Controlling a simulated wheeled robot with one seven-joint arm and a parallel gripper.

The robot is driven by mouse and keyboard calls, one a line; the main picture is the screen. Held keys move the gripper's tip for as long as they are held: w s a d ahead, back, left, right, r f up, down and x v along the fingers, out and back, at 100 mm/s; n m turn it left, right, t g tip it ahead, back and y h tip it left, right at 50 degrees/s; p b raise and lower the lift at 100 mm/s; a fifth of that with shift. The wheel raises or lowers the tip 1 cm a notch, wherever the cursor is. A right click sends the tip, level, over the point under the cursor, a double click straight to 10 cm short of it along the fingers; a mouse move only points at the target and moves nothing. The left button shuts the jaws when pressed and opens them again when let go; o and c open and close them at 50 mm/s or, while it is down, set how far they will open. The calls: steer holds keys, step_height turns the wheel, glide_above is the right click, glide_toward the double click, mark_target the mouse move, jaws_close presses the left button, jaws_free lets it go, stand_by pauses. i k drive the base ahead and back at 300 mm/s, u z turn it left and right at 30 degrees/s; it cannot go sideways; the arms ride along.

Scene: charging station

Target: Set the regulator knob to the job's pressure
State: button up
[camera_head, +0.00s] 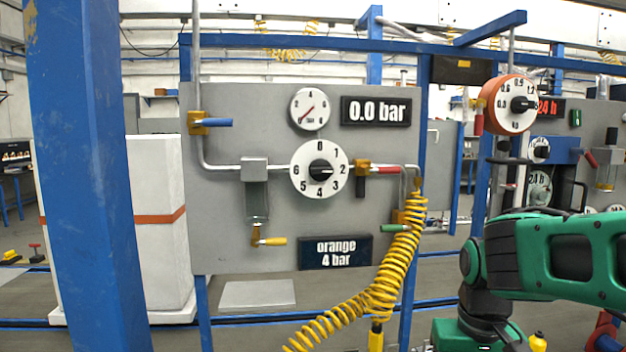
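The regulator knob (320,171) is black, at the centre of a white dial numbered 0 to 6 on the grey panel (225,230). Its exact setting is too small to read surely. A round gauge (309,109) above has its red needle pointing lower left. The display (376,111) reads 0.0 bar. The job sign (335,252) reads orange, 4 bar. My green and black arm is at the lower right, apart from the knob. My gripper cannot be made out.
Blue (217,123), red (388,170) and yellow (272,241) valve handles sit along the pipework. A coiled yellow hose (383,290) hangs at the panel's right. A blue post (85,180) stands at the left. An orange dial (508,104) is at the upper right.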

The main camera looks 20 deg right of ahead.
mark_target(320, 170)
steer(key=z, duration=1.1)
steer(key=k, duration=1.4)
steer(key=u, duration=0.65)
steer(key=i, duration=1)
steer(key=z, duration=0.1)
